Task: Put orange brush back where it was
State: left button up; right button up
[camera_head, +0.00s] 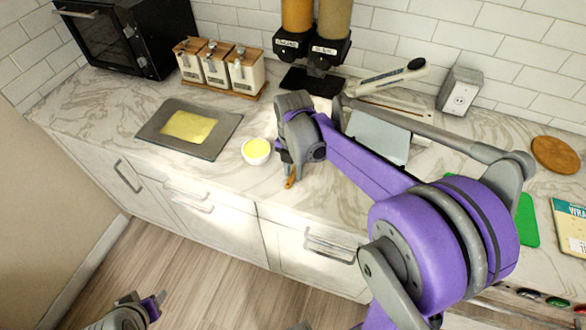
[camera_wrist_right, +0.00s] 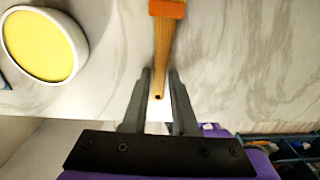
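The orange brush shows in the right wrist view with an orange collar (camera_wrist_right: 167,8) and a wooden handle (camera_wrist_right: 162,55); its bristle end is cut off at the top. In the head view only a short piece of the brush handle (camera_head: 290,179) shows below my right gripper (camera_head: 287,168), near the counter's front edge. In the wrist view the fingers of the right gripper (camera_wrist_right: 159,75) lie close on both sides of the handle, near its end. My left gripper (camera_head: 150,305) is low at the bottom left of the head view, away from the counter; its fingers are unclear.
A white bowl of yellow content (camera_head: 256,151) stands just left of the right gripper. A grey tray (camera_head: 150,127) with a yellow sheet lies further left. Canisters (camera_head: 215,68), dispensers (camera_head: 312,50) and a grey box (camera_head: 459,92) stand along the wall.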

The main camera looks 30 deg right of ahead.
aim_at(292, 173)
jog(key=shift+o, duration=1.4)
notch_tip(292, 173, up, 10)
jog(key=s+a+f+m+t, duration=0.2)
jog(key=s+m, duration=0.5)
jog(key=m, duration=0.5)
jog(key=s+a+f+m+t, duration=0.3)
jog(key=s+a+f+m, duration=0.2)
jog(key=m, duration=0.8)
jog(key=shift+s+a+f+t, duration=0.25)
jog(key=shift+s+f, duration=0.45)
jog(key=shift+s, duration=0.75)
